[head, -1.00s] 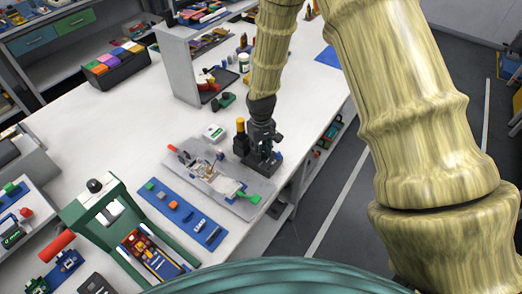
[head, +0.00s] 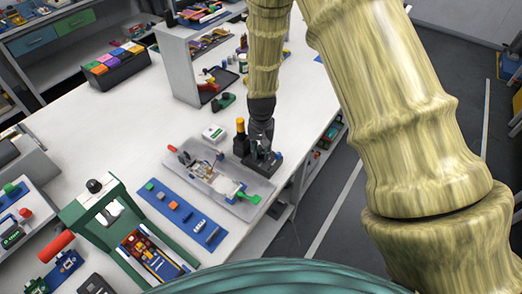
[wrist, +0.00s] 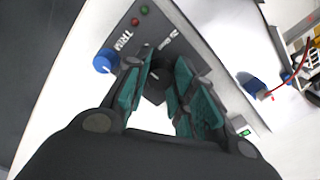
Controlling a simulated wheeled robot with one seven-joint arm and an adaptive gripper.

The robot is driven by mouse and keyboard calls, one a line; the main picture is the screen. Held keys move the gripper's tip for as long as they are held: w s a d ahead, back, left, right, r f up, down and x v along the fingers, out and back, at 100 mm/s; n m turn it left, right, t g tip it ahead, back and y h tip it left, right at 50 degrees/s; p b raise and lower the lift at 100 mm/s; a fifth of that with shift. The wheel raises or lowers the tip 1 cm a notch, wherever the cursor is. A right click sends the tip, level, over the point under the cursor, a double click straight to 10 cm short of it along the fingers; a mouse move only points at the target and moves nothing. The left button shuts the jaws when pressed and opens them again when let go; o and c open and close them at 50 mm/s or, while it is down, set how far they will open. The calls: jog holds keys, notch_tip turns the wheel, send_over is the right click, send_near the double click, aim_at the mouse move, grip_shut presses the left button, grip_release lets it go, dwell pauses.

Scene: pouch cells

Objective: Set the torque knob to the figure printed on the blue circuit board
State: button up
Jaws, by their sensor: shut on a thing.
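A dark control box (head: 270,168) stands at the right end of the pale tray on the bench. In the wrist view its grey panel (wrist: 172,42) carries the word TRIM, a blue knob (wrist: 105,61) and small red and green lamps. My gripper (head: 263,150) is down at this box. In the wrist view my gripper's teal-padded fingers (wrist: 160,92) are closed around a dark knob (wrist: 155,88), partly hidden by them. The blue knob is outside the fingers. A blue board with coloured parts (head: 160,264) lies under the green press. I cannot read any figure on it.
The pale tray (head: 238,207) holds a white part and a green-handled tool. A blue strip (head: 172,208) with small blocks lies left of it. An orange-topped bottle (head: 240,126) stands close beside my gripper. The green press (head: 75,215) is at front left.

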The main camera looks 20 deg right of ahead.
aim_at(261, 151)
dwell(0.4)
jog(key=o, duration=1.1)
jog(key=shift+c, duration=0.2)
notch_tip(261, 151, up, 12)
